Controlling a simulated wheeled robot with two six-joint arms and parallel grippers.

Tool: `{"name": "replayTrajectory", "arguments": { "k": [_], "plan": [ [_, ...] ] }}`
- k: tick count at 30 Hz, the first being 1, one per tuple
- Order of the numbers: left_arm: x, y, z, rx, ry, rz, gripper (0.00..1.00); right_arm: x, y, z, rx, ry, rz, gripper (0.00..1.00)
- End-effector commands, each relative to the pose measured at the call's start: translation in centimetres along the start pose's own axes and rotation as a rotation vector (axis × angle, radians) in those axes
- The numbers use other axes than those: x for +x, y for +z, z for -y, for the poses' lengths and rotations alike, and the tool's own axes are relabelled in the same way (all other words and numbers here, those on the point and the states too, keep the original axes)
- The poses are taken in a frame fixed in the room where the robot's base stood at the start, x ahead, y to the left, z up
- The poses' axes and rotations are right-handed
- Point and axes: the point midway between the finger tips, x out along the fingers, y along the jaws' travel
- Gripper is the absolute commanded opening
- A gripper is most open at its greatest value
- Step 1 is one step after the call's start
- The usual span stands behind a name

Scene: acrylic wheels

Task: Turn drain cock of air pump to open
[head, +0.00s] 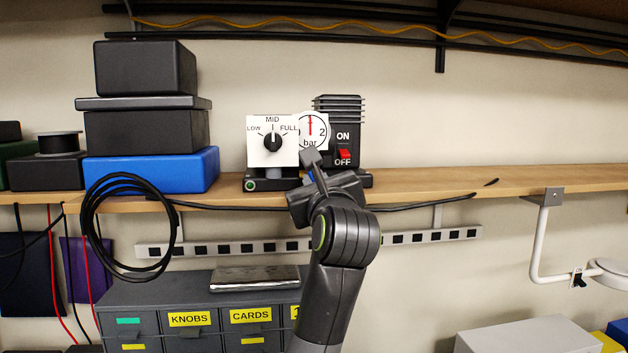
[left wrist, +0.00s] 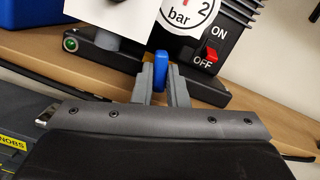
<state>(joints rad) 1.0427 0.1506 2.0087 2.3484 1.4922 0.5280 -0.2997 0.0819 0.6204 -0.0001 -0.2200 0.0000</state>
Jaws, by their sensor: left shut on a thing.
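The air pump (head: 341,112) is a black finned unit on the wooden shelf, with a red switch (head: 344,154) between ON and OFF labels. A round white bar gauge (head: 312,131) and a white LOW/MID/FULL dial panel (head: 258,152) are at its front left. The drain cock seems to be the small blue lever (left wrist: 160,66) low on the pump's front, standing roughly upright in the left wrist view. My left gripper (head: 312,168) is shut on this lever, one grey finger on each side. In the head view it mostly hides the lever. My right gripper is not in view.
Black boxes on a blue box (head: 190,171) stand left on the shelf (head: 430,187). A coiled black cable (head: 128,225) hangs at its edge, above a labelled drawer cabinet (head: 190,320). The shelf right of the pump is mostly free. A white bracket arm (head: 540,240) hangs at right.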

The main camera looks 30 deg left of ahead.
Motion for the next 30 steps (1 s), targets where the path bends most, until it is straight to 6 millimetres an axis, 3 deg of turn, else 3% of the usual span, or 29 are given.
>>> {"name": "replayTrajectory", "arguments": {
  "k": [4,15,24,30],
  "plan": [
    [-0.02,0.07,0.09,-0.087,0.011,0.001,0.00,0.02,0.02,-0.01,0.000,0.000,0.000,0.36],
    [-0.01,0.09,0.10,-0.120,0.016,0.002,0.00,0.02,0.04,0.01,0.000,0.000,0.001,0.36],
    [-0.01,0.16,0.23,-0.412,0.060,0.001,0.00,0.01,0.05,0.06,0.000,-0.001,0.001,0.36],
    [0.00,0.17,0.24,-0.493,0.072,0.002,0.00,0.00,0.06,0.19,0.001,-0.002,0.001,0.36]
  ]
}}
